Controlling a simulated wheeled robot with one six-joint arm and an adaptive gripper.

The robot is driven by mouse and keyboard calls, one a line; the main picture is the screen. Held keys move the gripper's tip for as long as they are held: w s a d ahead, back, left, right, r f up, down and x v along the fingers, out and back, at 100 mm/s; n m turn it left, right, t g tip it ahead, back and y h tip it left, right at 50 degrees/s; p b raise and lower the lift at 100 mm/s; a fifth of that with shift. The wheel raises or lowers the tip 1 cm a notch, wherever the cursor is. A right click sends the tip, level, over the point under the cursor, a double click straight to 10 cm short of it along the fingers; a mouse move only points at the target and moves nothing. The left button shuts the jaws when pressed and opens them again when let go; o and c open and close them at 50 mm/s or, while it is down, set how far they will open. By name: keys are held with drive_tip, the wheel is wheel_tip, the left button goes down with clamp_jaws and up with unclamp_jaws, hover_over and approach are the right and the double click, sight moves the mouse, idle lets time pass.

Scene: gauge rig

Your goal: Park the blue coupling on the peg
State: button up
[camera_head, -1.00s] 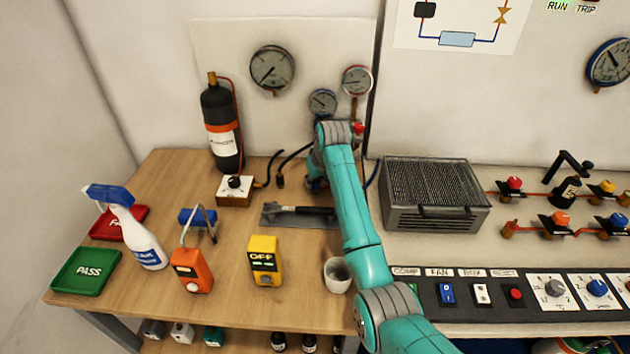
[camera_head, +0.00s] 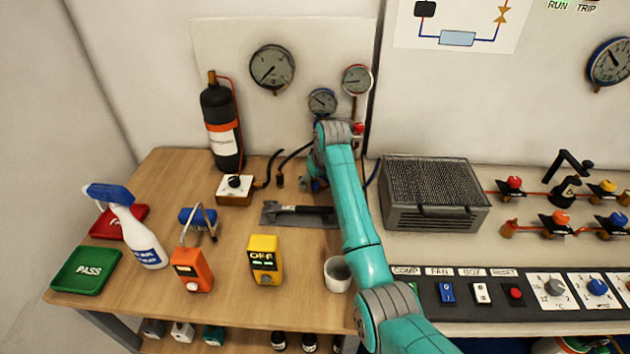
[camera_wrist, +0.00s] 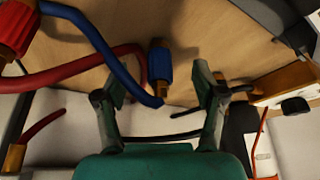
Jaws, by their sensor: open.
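My gripper is open and holds nothing. In the head view my own arm hides most of the gripper and the coupling. I cannot make out the peg in either view.
A red coupling (camera_wrist: 12,28) and red hose (camera_wrist: 85,73) lie close by. The black cylinder (camera_head: 221,125), dial box (camera_head: 235,189) and grey tool tray (camera_head: 285,216) stand left of my arm. The finned unit (camera_head: 432,190) stands right. Gauges (camera_head: 322,102) hang behind.

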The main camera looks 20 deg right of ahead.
drive_tip(key=v, duration=1.2)
drive_tip(key=shift+s+f, duration=0.1)
drive_tip(key=shift+s, duration=0.05)
